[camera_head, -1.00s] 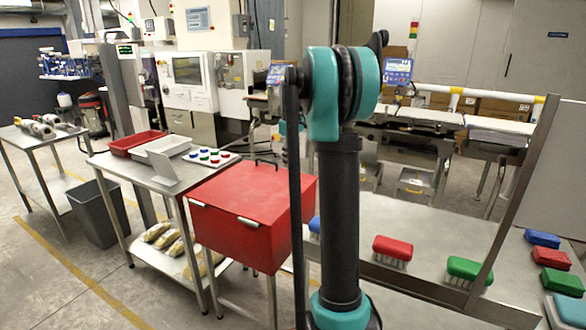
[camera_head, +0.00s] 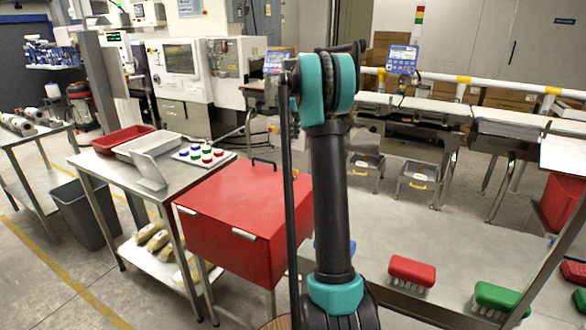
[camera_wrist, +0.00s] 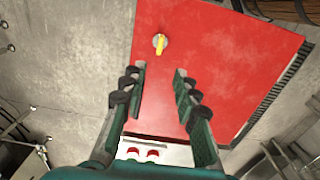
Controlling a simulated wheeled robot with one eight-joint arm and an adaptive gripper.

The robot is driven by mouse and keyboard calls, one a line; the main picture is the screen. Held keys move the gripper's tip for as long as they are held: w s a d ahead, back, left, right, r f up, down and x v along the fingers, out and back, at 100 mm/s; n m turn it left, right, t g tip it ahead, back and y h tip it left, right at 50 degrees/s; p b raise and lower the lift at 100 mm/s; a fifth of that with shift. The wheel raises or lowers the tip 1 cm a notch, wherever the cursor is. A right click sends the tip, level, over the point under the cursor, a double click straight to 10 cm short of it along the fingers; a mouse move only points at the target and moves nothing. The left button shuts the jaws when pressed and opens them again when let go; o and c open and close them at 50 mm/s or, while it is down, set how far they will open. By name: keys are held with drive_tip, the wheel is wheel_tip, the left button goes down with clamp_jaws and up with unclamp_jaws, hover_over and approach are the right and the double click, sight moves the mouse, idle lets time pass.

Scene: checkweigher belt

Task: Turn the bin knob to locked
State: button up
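In the wrist view, a yellow knob (camera_wrist: 160,44) sits on a round pale base on a flat red panel (camera_wrist: 225,60). The knob's grip lies roughly up-and-down in that picture. My gripper (camera_wrist: 159,73) is open and empty, with its two fingers apart, and the knob shows beyond the fingertips, between their lines. No contact with the knob shows. In the head view, a red box (camera_head: 245,215) with a black top handle and pale latches stands left of my arm. The knob and gripper do not show there, and I cannot tell which red body bears the knob.
A steel table (camera_head: 90,170) holds a red tray (camera_head: 122,139), a white tray (camera_head: 148,148) and a board of coloured buttons. Brushes (camera_head: 411,272) lie on a steel surface at right. A red container (camera_head: 560,203) stands at the far right. Conveyors run behind.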

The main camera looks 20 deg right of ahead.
sight(293, 173)
wheel_tip(293, 173, down, 15)
drive_tip(key=shift+f, duration=0.15)
drive_tip(key=shift+c, duration=0.3)
clamp_jaws()
